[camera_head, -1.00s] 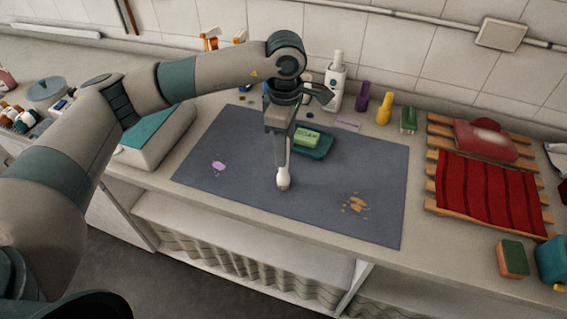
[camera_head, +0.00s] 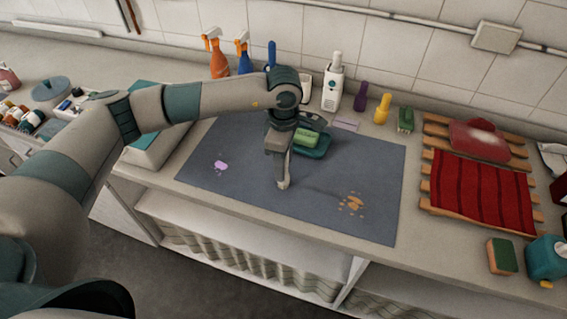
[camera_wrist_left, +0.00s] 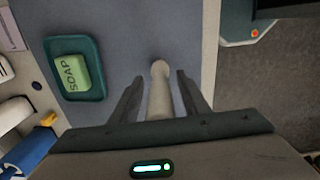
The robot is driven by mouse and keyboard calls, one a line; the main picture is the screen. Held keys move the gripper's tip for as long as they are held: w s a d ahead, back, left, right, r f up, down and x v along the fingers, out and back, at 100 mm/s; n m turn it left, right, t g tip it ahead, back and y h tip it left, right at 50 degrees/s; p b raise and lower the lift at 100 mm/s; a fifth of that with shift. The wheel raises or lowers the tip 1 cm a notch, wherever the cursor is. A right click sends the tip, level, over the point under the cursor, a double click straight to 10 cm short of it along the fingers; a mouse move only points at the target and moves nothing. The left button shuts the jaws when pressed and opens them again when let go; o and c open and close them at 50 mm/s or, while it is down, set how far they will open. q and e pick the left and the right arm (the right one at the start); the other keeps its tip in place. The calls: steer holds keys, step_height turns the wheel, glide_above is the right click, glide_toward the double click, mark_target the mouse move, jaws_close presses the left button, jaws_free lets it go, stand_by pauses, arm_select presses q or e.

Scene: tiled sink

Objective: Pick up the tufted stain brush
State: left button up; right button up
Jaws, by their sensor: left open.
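A cream, rounded handle, which I take to be the tufted stain brush (camera_head: 284,184), is on the dark grey mat (camera_head: 235,197); its tufts are not visible. In the left wrist view the brush (camera_wrist_left: 159,92) lies between the two fingers, with a gap to each side. My left gripper (camera_head: 281,172) points down over it, open, and hides most of it in the head view. The wrist view shows the open fingers (camera_wrist_left: 160,85) on either side. My right gripper is not in view.
A green soap bar (camera_head: 307,138) sits in a teal dish (camera_head: 318,151) just behind the gripper. A purple stain (camera_head: 221,165) and an orange stain (camera_head: 351,202) mark the mat. Bottles stand along the wall. A red cloth (camera_head: 482,190) lies on a wooden rack at right.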

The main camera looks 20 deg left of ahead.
arm_select(q)
steer(key=shift+c, duration=0.7)
jaws_close()
steer(key=shift+r+b, duration=0.65)
step_height(320, 180, up, 2)
steer(key=shift+r+b, duration=0.1)
steer(key=shift+b, duration=0.75)
steer(key=s+d+r+b, duration=0.5)
steer(key=s+d+r, duration=0.1)
steer(key=d, duration=0.4)
steer(key=shift+r, duration=0.75)
